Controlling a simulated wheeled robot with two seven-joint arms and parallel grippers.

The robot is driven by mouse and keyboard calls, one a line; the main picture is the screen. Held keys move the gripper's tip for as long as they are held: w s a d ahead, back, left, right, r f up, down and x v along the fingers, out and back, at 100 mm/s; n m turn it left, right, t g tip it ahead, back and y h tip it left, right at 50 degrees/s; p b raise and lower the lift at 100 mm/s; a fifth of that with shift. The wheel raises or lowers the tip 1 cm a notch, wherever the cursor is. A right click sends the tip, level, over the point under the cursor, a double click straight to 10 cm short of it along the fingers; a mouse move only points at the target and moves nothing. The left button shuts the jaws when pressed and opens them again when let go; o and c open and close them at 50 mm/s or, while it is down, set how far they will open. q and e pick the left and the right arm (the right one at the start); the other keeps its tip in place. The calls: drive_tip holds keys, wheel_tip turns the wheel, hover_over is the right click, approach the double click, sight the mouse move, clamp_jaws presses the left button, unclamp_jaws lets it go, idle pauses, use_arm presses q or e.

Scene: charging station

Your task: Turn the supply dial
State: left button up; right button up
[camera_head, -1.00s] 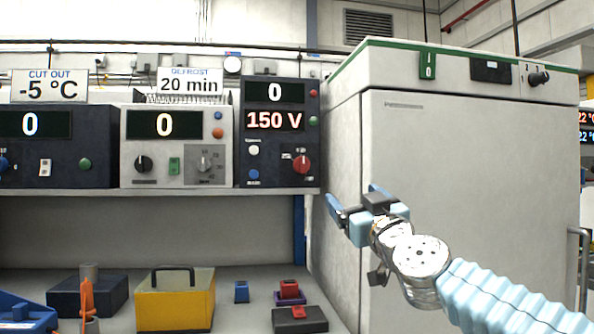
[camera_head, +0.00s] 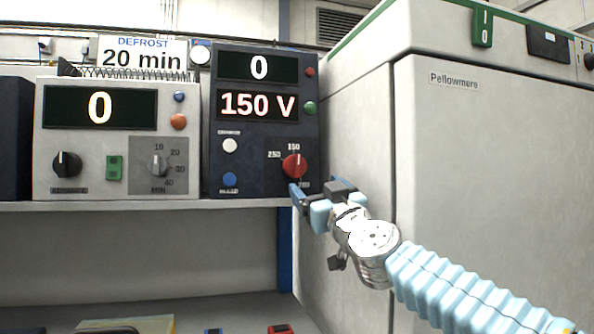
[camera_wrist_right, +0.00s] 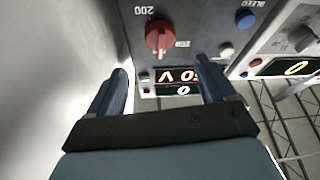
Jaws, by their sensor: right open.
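The red supply dial (camera_head: 294,166) is on the lower right of the dark blue panel (camera_head: 262,193), with marks 250, 150 and 200 around it. The panel displays 0 and 150 V. My right gripper (camera_head: 315,188) is just below and to the right of the dial in the head view, partly over the panel's lower right corner. In the right wrist view the dial (camera_wrist_right: 159,37) is ahead of the open, empty fingers (camera_wrist_right: 160,82), roughly centred between them and apart from them. My left gripper is not in view.
A grey panel (camera_head: 50,185) with a black knob (camera_head: 67,164) and a timer dial (camera_head: 158,165) stands to the left on the same shelf (camera_head: 150,206). A tall pale cabinet (camera_head: 490,180) stands close on the right, behind my right arm.

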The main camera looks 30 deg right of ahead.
sight(297, 170)
drive_tip(key=x, duration=1)
drive_tip(key=shift+w, duration=0.35)
drive_tip(key=shift+r, duration=0.1)
drive_tip(key=c, duration=1.1)
drive_tip(key=m+h+p, duration=0.1)
drive_tip(key=m+p, duration=0.2)
drive_tip(key=m+h+p, duration=0.1)
drive_tip(key=m, duration=0.1)
drive_tip(key=shift+a+r+g+h+p, duration=0.15)
drive_tip(key=shift+r+g+h+p, duration=0.15)
drive_tip(key=shift+r+p, duration=0.05)
drive_tip(key=shift+f+m+h, duration=0.25)
drive_tip(key=shift+m+h, duration=0.25)
drive_tip(key=shift+m, duration=0.7)
drive_tip(key=shift+o, duration=0.2)
drive_tip(key=shift+f+m+g+h, duration=0.15)
drive_tip(key=shift+m+g+h, duration=0.25)
drive_tip(key=shift+m, duration=0.1)
